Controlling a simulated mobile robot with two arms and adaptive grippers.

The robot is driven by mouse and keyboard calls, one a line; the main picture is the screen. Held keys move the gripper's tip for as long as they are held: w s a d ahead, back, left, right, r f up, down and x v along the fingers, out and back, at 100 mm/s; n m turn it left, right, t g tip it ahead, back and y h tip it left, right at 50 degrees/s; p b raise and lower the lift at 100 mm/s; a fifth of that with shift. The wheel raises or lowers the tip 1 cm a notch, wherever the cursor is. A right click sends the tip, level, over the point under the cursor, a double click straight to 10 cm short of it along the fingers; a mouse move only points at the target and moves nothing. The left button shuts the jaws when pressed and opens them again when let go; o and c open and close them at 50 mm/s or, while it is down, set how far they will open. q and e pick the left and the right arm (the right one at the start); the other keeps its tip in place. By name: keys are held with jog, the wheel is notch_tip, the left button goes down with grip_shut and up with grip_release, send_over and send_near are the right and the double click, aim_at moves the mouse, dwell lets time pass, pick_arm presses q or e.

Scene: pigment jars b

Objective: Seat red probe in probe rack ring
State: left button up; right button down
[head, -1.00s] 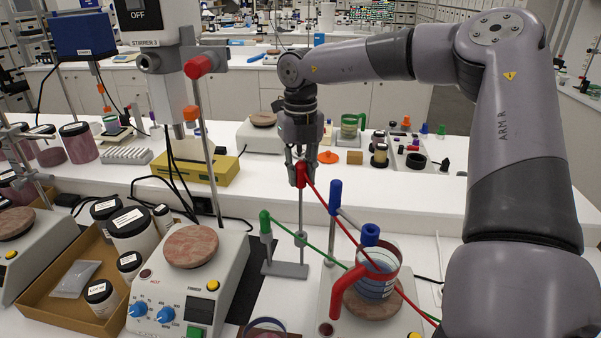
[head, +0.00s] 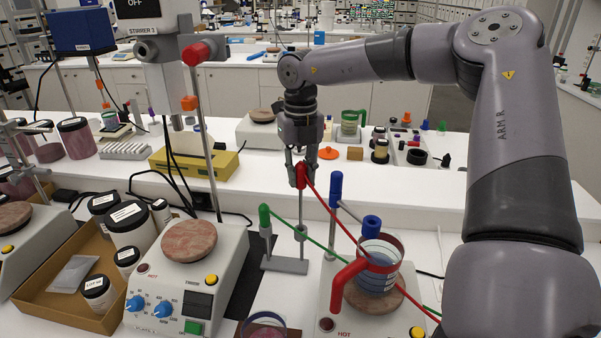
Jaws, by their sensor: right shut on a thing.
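My right gripper (head: 301,177) reaches in from the right and points down. It is shut on the red probe (head: 302,176) at its red top. A thin grey shaft runs down below it to a grey collar (head: 300,232) over the grey rack base (head: 285,264). I cannot tell whether the shaft is the probe's or the rack's, or whether the probe is inside a ring. A green probe (head: 264,217) stands upright at the rack's left. A blue-topped probe (head: 336,190) stands upright at its right. My left gripper is not in view.
A beaker with a red handle (head: 350,272) stands on a hot plate right of the rack; the red cable crosses it. A second hot plate (head: 190,243), stirrer column and box of jars (head: 65,310) stand left. The bench strip (head: 400,195) behind is clear.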

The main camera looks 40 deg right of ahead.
jog(key=shift+f+b, duration=5.3)
jog(key=shift+f, duration=0.95)
jog(key=c, duration=1.3)
grip_release()
jog(key=shift+r, duration=0.1)
jog(key=shift+c, duration=0.2)
notch_tip(320, 180, up, 12)
